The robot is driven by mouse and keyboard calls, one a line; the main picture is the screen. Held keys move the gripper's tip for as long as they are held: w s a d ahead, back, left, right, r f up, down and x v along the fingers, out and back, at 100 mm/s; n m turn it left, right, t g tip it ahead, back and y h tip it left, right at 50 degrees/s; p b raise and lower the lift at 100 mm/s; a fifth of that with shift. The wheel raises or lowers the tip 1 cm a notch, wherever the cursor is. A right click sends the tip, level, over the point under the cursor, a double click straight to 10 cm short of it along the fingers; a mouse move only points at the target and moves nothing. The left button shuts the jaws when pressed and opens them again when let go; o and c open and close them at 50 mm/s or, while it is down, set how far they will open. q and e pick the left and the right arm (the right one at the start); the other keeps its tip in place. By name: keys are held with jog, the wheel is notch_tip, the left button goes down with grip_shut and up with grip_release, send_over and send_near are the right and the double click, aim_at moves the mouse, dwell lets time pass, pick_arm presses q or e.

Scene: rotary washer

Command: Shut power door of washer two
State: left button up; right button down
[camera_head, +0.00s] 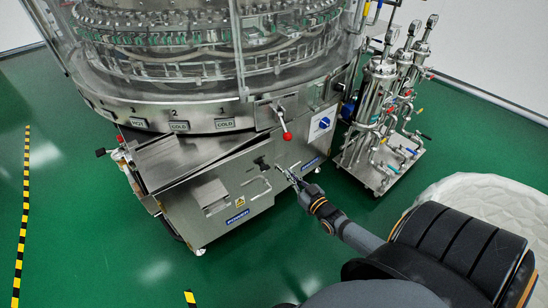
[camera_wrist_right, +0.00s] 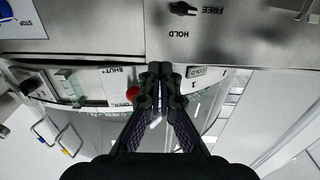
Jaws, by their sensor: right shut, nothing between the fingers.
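The washer (camera_head: 200,120) is a large round steel machine with a clear guard and a metal cabinet below. Its ring carries the numbers 2 and 1 and "COLD" labels. My right gripper (camera_head: 284,173) is shut and empty in front of the cabinet front. In the right wrist view my gripper (camera_wrist_right: 160,72) points at the steel front, below a black knob (camera_wrist_right: 183,8) marked FREE and HOLD. Whether the fingertips touch the steel is unclear. My left gripper is not in view.
A red-ball lever (camera_head: 286,135) sticks out above the gripper, with a blue rotary switch (camera_head: 323,123) to its right. A tilted steel tray-like panel (camera_head: 180,158) juts out at left. A piped filter cart (camera_head: 385,125) stands at right. Green floor (camera_head: 90,230) is clear at front left.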

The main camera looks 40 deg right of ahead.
aim_at(269, 152)
jog(key=w+b, duration=0.1)
jog(key=w, duration=0.2)
jog(key=w+b, duration=0.2)
jog(key=w, duration=0.1)
jog(key=w+b, duration=0.2)
jog(key=w, duration=0.1)
jog(key=shift+w+d+f, duration=0.1)
jog(key=shift+w+f, duration=0.15)
jog(key=shift+w, duration=0.05)
jog(key=shift+w+r+b, duration=0.2)
jog(key=shift+w+b, duration=0.2)
jog(key=shift+w, duration=0.35)
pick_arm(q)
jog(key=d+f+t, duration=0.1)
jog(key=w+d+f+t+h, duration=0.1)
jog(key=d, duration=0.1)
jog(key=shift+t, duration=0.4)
